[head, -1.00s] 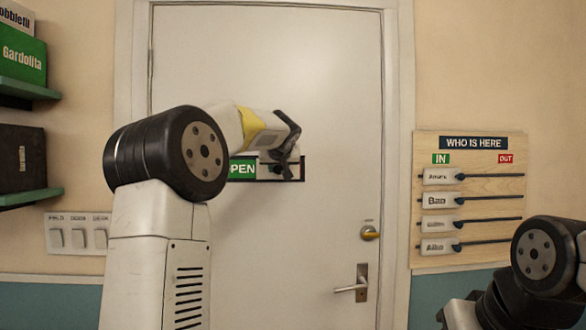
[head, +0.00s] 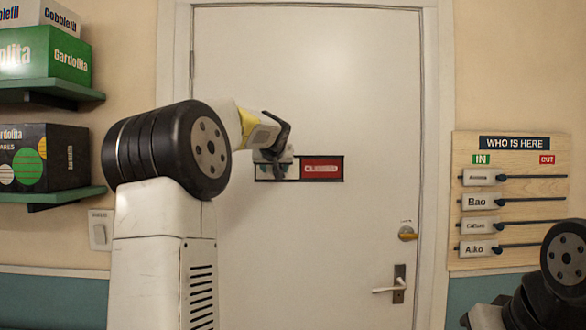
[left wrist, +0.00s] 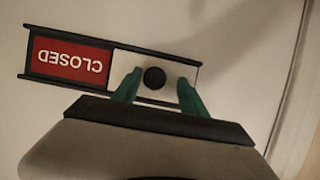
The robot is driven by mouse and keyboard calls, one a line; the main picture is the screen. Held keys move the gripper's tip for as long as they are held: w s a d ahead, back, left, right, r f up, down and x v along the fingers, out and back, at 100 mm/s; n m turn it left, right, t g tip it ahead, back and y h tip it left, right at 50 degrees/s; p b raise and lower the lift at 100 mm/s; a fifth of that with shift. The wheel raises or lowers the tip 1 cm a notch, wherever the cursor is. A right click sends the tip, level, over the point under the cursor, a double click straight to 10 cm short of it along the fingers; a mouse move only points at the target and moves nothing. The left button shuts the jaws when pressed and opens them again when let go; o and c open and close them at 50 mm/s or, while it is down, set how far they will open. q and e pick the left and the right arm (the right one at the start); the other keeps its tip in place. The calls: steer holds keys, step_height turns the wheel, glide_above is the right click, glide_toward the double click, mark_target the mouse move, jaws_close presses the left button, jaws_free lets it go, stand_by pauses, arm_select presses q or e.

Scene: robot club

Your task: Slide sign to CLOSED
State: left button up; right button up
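The sliding sign (head: 262,178) is mounted on the door and shows the red CLOSED panel (head: 321,169) at its right. Its pale slider is at the left end, largely behind my left gripper (head: 279,165). In the left wrist view the sign appears upside down, with the CLOSED panel (left wrist: 70,61) fully uncovered and the white slider (left wrist: 126,65) at the opposite end. The round black knob (left wrist: 154,78) sits between the green fingertips of my left gripper (left wrist: 159,86). The fingers are apart, with a visible gap on each side of the knob. My right gripper is out of view.
The door (head: 330,80) is shut, with a lever handle (head: 392,288) and a yellow-brown latch (head: 407,233) at its right. A WHO IS HERE board (head: 520,262) with name sliders hangs to the right. Shelves (head: 50,90) with boxes are at the left.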

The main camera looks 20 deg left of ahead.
arm_select(q)
steer(key=shift+d, duration=0.1)
steer(key=v, duration=0.7)
steer(key=shift+s, duration=0.35)
steer(key=shift+d, duration=0.15)
steer(key=s+d+f+m+g+h, duration=0.1)
steer(key=s+d+f, duration=0.3)
steer(key=s+f, duration=0.5)
steer(key=s+d+f+m+g+h, duration=0.1)
steer(key=s+d+f+g+h, duration=0.2)
steer(key=s+f, duration=0.7)
steer(key=s+d+f+m+g+h, duration=0.1)
steer(key=s+d+f, duration=0.5)
steer(key=s, duration=1)
step_height(320, 180, down, 3)
steer(key=shift+f+m+g+h, duration=0.25)
steer(key=shift+m+g+h, duration=0.15)
steer(key=shift+g, duration=0.4)
steer(key=shift+d, duration=0.1)
steer(key=shift+c, duration=0.2)
